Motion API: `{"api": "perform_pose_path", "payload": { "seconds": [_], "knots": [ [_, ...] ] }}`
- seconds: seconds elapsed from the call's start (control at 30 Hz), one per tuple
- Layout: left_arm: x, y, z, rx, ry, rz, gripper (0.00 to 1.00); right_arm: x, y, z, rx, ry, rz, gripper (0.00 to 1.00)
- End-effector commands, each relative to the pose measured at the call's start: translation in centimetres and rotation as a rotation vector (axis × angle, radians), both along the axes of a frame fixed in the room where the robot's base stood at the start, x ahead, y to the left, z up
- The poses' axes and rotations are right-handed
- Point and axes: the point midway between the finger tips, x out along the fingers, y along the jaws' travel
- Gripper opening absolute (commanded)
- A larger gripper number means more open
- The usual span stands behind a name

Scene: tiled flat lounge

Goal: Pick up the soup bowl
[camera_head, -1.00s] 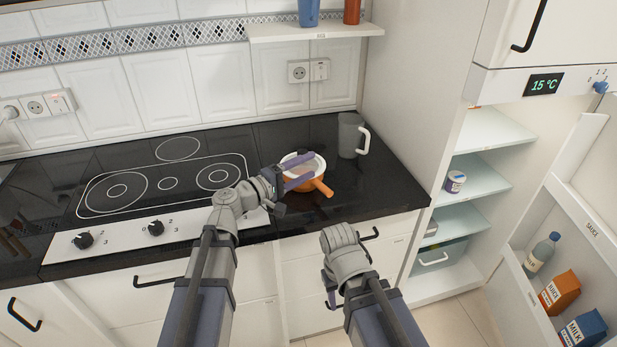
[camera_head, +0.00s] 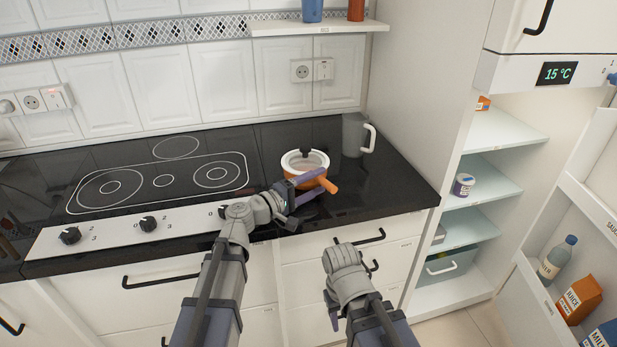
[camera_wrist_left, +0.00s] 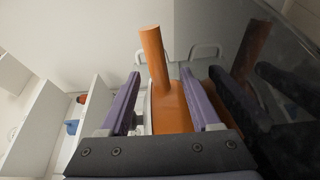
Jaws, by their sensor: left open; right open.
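The soup bowl (camera_head: 290,172) is orange with a white rim and a stubby orange handle. It stands upright on the black counter, right of the hob, and something dark shows at its rim. My left gripper (camera_head: 309,187) is open, low at the bowl's front right by the handle. In the left wrist view the orange handle (camera_wrist_left: 154,58) rises between the two purple fingers of the left gripper (camera_wrist_left: 160,95), with gaps on both sides. My right gripper (camera_head: 345,278) is in front of the drawers, below the counter, away from the bowl; its fingers are mostly hidden.
A grey mug (camera_head: 354,136) stands behind and right of the bowl, near the tall cabinet side. The hob (camera_head: 162,182) is clear. A wall shelf (camera_head: 318,27) hangs above. The open fridge (camera_head: 486,180) with its door is at the right.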

Motion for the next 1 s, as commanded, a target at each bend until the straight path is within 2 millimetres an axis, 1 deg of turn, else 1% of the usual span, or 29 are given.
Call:
{"api": "perform_pose_path", "payload": {
  "seconds": [0.17,0.4,0.5,0.67,1.0],
  "knots": [
    [1.0,-1.1,0.0,0.0,0.0,-0.003,0.64,0.0,0.0,0.0,0.0,0.0,0.0,0.46],
    [3.2,-3.5,0.0,0.0,0.0,-0.002,0.64,0.0,0.0,0.0,0.0,0.0,0.0,0.46],
    [3.3,-3.8,0.0,0.0,0.0,-0.001,0.64,0.0,0.0,0.0,0.0,0.0,0.0,0.46],
    [3.2,-3.7,0.0,0.0,0.0,0.0,0.63,0.0,0.0,0.0,0.0,0.0,0.0,0.46],
    [3.2,-3.7,0.0,0.0,0.0,0.0,0.24,0.0,0.0,0.0,0.0,0.0,0.0,0.46]
  ]
}}
